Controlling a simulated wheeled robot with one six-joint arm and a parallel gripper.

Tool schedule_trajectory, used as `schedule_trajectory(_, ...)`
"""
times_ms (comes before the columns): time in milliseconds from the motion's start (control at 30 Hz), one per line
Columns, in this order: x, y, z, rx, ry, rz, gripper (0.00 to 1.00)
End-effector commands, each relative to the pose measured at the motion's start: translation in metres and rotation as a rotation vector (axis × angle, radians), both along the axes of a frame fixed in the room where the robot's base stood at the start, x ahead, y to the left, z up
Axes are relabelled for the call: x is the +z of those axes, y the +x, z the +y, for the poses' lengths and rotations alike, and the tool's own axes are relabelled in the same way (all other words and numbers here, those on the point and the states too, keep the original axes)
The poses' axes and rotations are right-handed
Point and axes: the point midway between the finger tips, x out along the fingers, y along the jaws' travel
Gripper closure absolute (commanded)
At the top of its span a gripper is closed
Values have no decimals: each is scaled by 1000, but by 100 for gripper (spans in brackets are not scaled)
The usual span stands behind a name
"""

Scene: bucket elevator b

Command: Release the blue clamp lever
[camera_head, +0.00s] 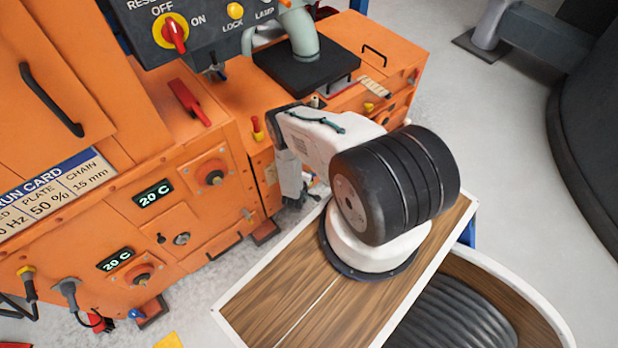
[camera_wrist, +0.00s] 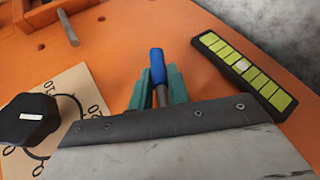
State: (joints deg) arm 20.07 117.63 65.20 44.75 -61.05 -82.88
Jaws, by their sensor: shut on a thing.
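The blue clamp lever (camera_wrist: 158,68) shows in the wrist view as a blue grip on a metal rod, pointing away from my gripper. My gripper (camera_wrist: 158,86) has two green fingers, one on each side of the lever, shut on it. The lower end of the lever is hidden behind the grey wrist housing. In the head view my arm reaches to the orange machine's front, and my own arm hides the lever and the fingertips.
In the wrist view, a black knob (camera_wrist: 28,118) on a marked dial plate (camera_wrist: 75,88) is at left. A strip with yellow-green segments (camera_wrist: 243,68) is at right. The orange machine (camera_head: 185,150) has protruding knobs and handles.

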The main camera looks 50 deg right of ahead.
Motion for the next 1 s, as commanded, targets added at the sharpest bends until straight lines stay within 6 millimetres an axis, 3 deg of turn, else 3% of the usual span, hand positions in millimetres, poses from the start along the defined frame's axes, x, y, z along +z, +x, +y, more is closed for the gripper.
schedule_trajectory(67, -1, 4, 4, 16, 6, 1, 100)
schedule_trajectory(100, -1, 4, 4, 15, 6, 2, 72)
schedule_trajectory(133, -1, 4, 4, 14, 6, 1, 63)
schedule_trajectory(167, -1, 3, 3, 12, 5, 1, 61)
schedule_trajectory(467, 1, -1, 0, 2, 3, 0, 61)
schedule_trajectory(1000, 38, -24, 61, 11, 4, 1, 61)
